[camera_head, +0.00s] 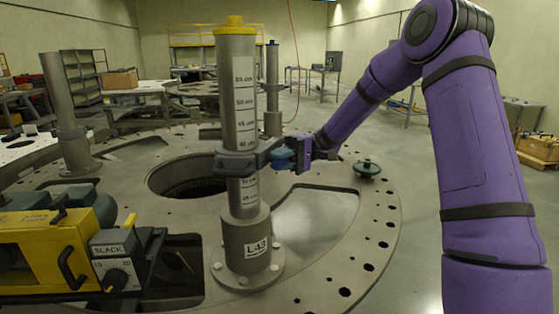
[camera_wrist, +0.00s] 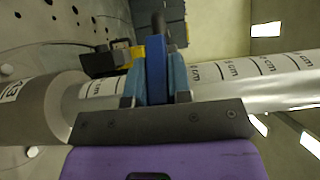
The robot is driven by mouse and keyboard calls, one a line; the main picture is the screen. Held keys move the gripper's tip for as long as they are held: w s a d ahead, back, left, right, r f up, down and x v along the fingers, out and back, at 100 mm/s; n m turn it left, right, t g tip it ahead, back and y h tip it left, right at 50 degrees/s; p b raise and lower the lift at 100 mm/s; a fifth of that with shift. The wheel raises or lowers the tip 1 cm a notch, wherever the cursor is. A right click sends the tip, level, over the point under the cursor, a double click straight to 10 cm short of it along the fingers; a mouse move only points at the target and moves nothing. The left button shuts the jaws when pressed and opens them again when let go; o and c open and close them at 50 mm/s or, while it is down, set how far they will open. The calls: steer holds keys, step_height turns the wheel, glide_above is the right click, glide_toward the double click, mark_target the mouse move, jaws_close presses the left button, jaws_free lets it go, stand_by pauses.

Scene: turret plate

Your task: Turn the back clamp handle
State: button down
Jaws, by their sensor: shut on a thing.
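A grey post (camera_head: 238,100) labelled L43, with a yellow cap and a centimetre scale, stands upright on the round turret plate (camera_head: 330,275). A dark grey clamp (camera_head: 236,163) sits around the post about halfway up. A blue handle (camera_head: 281,154) is at the clamp's right side. My gripper (camera_head: 292,153) reaches in from the right and is shut on this handle. In the wrist view the blue handle (camera_wrist: 155,72) stands between the lighter blue finger pads of my gripper (camera_wrist: 155,85), in front of the scaled post (camera_wrist: 235,75). The clamp is partly hidden there.
A yellow machine (camera_head: 45,250) with a SLACK dial stands at front left. Other grey posts (camera_head: 66,115) (camera_head: 272,90) rise from the plate. A dark green knob-like part (camera_head: 367,168) lies to the right of my gripper. The plate has large openings. Open floor lies to the right.

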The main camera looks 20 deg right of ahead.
steer(key=c, duration=1)
jaws_free()
steer(key=shift+c, duration=0.2)
steer(key=shift+d, duration=0.1)
steer(key=v, duration=1)
steer(key=shift+d, duration=0.3)
steer(key=shift+w, duration=0.1)
steer(key=s+a+r+m+t+h, duration=0.1)
steer(key=s+a+r+t+h, duration=0.15)
steer(key=s+a+h, duration=0.35)
steer(key=s+a+r+m+t+h, duration=0.1)
steer(key=s+r+h, duration=0.25)
steer(key=s, duration=0.55)
steer(key=s+d+r+m+t+h, duration=0.1)
steer(key=s+d+t+h, duration=0.1)
steer(key=s, duration=0.7)
steer(key=s+d+r+m+t+h, duration=0.1)
steer(key=s+t+h, duration=0.4)
steer(key=s, duration=0.5)
steer(key=shift+d+t, duration=0.85)
steer(key=shift+t, duration=0.1)
